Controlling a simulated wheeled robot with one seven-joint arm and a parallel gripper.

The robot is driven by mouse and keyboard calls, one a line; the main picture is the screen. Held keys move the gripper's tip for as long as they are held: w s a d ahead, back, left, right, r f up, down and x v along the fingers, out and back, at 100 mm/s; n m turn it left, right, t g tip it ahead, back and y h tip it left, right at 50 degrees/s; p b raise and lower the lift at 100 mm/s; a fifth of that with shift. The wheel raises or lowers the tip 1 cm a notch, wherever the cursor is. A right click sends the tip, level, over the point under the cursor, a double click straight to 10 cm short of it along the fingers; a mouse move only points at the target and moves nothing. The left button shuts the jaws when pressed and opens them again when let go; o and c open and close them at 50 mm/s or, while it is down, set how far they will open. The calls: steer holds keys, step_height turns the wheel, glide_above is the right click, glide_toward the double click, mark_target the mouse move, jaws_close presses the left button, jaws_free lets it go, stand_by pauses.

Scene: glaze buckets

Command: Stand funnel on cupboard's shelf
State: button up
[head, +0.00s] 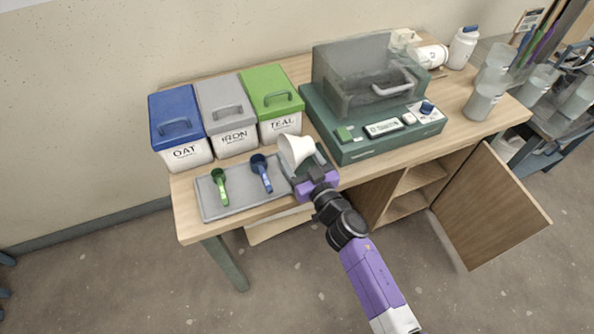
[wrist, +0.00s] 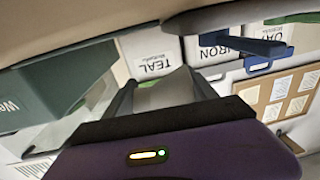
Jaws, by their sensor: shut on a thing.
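The funnel (head: 297,149) is white, with its wide mouth up and tilted a little. It is in my gripper (head: 311,168), above the right end of the grey tray in the head view. In the wrist view my gripper (wrist: 163,92) has a pale part of the funnel (wrist: 165,94) between its two fingers; the rest of the funnel is hard to make out there. The cupboard (head: 385,200) is under the table at the right. Its door (head: 490,208) stands open, and a wooden shelf (head: 418,178) shows inside.
A grey tray (head: 209,198) holds a green scoop (head: 220,187) and a blue scoop (head: 261,172). Blue, grey and green-lidded bins (head: 235,140) stand behind it. A green machine (head: 352,155) with a clear hood is right of my gripper. Several jars stand at the far right.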

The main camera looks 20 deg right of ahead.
mark_target(297, 171)
steer(key=shift+f+b, duration=1.75)
steer(key=shift+f, duration=0.4)
steer(key=shift+r, duration=0.1)
steer(key=o, duration=1.4)
steer(key=shift+f+b, duration=0.3)
steer(key=s, duration=1.2)
steer(key=shift+d+r, duration=0.2)
steer(key=shift+r, duration=0.15)
